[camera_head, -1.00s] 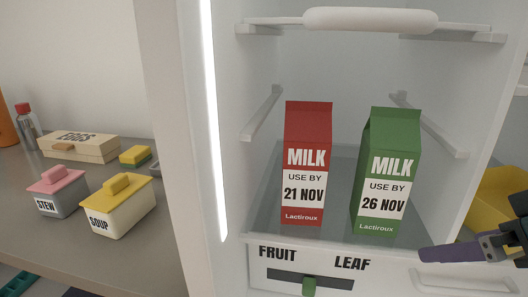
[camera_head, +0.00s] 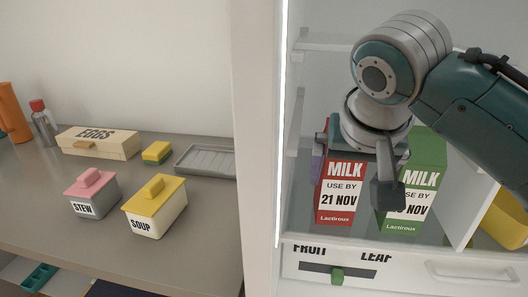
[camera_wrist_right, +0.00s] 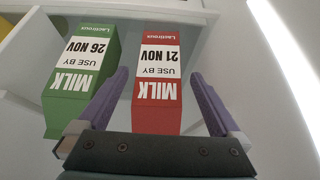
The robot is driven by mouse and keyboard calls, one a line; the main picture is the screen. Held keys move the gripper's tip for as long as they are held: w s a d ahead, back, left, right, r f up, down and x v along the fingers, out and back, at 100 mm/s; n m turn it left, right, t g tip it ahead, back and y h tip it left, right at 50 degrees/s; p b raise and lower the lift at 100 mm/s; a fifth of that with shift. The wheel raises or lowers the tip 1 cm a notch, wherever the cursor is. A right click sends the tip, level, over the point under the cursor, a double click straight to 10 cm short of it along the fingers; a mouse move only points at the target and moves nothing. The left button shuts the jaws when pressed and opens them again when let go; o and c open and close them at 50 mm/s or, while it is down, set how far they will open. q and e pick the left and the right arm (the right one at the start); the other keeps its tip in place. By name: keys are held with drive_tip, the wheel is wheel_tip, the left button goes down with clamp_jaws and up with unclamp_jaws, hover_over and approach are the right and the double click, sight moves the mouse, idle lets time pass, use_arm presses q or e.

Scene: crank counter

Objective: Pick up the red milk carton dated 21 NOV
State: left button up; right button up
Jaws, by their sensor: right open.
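The red milk carton (camera_head: 341,190) stands upright on the fridge shelf, its label reading USE BY 21 NOV. Its top is hidden behind my right gripper (camera_head: 348,165) in the head view. In the right wrist view the red carton (camera_wrist_right: 157,80) appears upside down between the two purple fingers of my right gripper (camera_wrist_right: 158,78). The jaws are open, with a gap showing on each side of the carton. The green milk carton (camera_head: 425,160), dated 26 NOV in the wrist view (camera_wrist_right: 80,75), stands beside it, partly covered by my gripper. My left gripper is not in view.
The fridge side wall (camera_head: 262,150) stands left of the cartons. A drawer front (camera_head: 330,272) marked FRUIT and LEAF is below. The counter holds an eggs box (camera_head: 100,145), a stew tub (camera_head: 90,195), a soup tub (camera_head: 155,210), a sponge (camera_head: 156,153) and a grey tray (camera_head: 205,161).

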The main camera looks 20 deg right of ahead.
sight(345, 164)
drive_tip(key=w+d, duration=0.1)
drive_tip(key=w, duration=0.1)
drive_tip(key=shift+w+d, duration=0.35)
drive_tip(key=shift+w, duration=0.05)
drive_tip(key=b+x, duration=0.1)
drive_tip(key=x, duration=0.4)
drive_tip(key=shift+w, duration=0.15)
drive_tip(key=shift+d, duration=0.1)
clamp_jaws()
idle(0.3)
